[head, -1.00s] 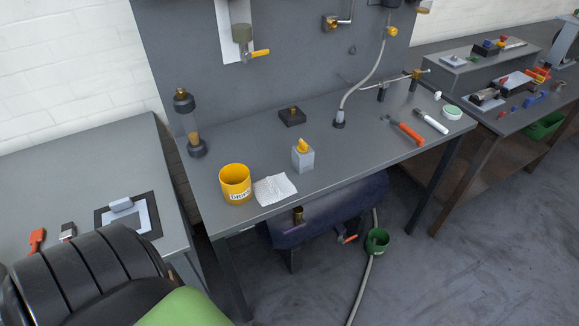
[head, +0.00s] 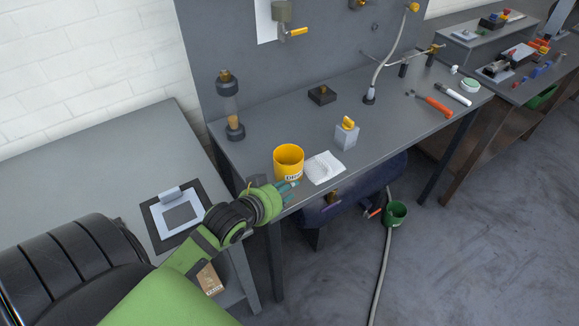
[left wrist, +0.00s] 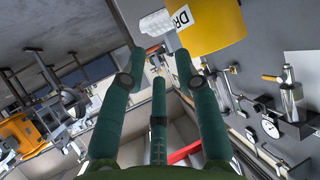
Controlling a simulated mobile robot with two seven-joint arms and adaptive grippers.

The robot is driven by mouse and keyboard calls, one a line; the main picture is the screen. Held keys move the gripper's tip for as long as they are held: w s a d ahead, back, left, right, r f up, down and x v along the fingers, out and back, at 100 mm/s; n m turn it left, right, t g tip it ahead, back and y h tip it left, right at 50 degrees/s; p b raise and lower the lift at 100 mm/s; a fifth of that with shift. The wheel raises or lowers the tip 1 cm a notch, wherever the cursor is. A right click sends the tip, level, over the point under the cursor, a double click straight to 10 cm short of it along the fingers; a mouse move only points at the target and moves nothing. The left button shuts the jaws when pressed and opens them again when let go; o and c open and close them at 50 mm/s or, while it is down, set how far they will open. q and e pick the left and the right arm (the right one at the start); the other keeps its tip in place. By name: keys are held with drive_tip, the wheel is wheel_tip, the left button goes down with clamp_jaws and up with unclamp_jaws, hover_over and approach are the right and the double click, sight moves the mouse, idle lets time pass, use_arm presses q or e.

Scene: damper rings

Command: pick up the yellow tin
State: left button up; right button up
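The yellow tin (head: 288,157) stands upright and open-topped near the front left of the middle bench, with part of a white label showing. In the left wrist view the tin (left wrist: 212,28) is at the top right, beyond the fingertips. My left gripper (head: 290,187) is just in front of the tin at the bench's front edge, slightly below its rim. In the left wrist view its green fingers (left wrist: 158,65) are spread apart with nothing between them. I cannot tell whether a fingertip touches the tin. My right gripper is not in view.
A white cloth (head: 324,168) lies right of the tin. A grey block with a yellow top (head: 346,134) stands behind the cloth. A clear cylinder with dark ends (head: 230,105) stands back left.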

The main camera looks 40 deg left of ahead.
sight(283, 171)
use_arm(q)
drive_tip(key=shift+t, duration=0.8)
drive_tip(key=w, duration=0.3)
drive_tip(key=w+a, duration=0.1)
drive_tip(key=w, duration=0.2)
drive_tip(key=w+a+p, duration=0.1)
drive_tip(key=w, duration=0.1)
drive_tip(key=shift+w+a+r, duration=0.15)
drive_tip(key=shift+w+a, duration=0.1)
drive_tip(key=shift+w, duration=0.15)
clamp_jaws()
